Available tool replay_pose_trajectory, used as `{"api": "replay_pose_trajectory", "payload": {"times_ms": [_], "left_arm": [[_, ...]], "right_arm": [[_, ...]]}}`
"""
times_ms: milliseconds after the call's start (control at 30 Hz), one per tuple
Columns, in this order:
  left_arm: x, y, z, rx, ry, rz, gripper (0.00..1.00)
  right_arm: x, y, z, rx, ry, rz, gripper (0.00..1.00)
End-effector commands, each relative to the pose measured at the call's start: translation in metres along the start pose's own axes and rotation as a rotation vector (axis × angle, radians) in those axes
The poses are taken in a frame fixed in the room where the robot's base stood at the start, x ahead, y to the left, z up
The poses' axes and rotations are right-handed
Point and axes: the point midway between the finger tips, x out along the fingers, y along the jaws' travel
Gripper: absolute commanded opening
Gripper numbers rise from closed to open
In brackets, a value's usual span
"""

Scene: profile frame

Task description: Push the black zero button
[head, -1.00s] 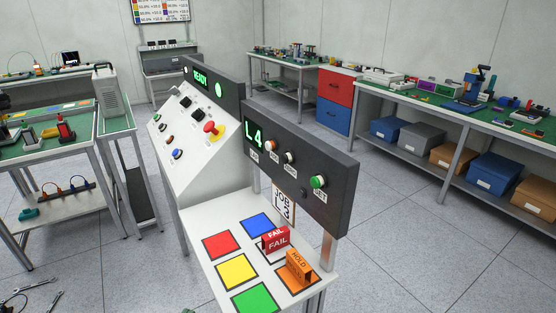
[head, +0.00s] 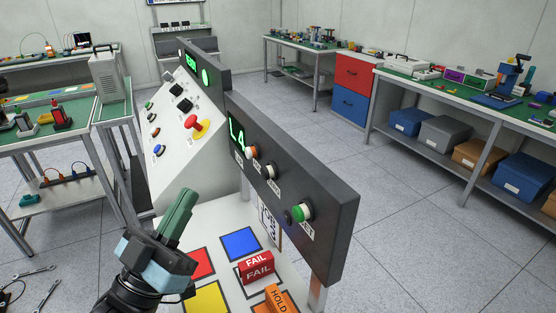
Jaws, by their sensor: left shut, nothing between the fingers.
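The dark upright panel (head: 320,190) bears a row of buttons below a green display (head: 237,133). One button with a dark cap and pale ring (head: 270,171) sits between an orange button (head: 252,152) and a green button (head: 303,211); it looks like the black one, but its small label is not readable. My left gripper (head: 184,200) is shut and empty, in front of the panel and to its left, fingers pointing up and away. It is apart from the buttons. My right gripper is not in view.
A white sloped console (head: 180,140) with a red mushroom button (head: 198,127) stands behind my left gripper. Below the panel is a white shelf with coloured squares, a red FAIL block (head: 257,268) and an orange HOLD block (head: 280,300). A side bench stands at left.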

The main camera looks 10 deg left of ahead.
Motion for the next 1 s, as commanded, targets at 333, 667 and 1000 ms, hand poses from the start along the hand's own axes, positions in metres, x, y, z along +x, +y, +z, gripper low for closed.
{"api": "replay_pose_trajectory", "payload": {"times_ms": [333, 667, 1000], "left_arm": [[0.0, 0.0, -0.001, 0.0, 0.003, 0.001, 0.0], [0.006, 0.004, 0.004, -0.002, 0.003, 0.0, 0.0], [0.035, 0.025, 0.025, -0.002, 0.004, -0.001, 0.0]], "right_arm": [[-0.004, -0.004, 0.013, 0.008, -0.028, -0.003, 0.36], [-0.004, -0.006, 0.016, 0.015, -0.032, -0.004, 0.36], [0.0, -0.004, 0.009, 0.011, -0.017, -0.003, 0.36]]}}
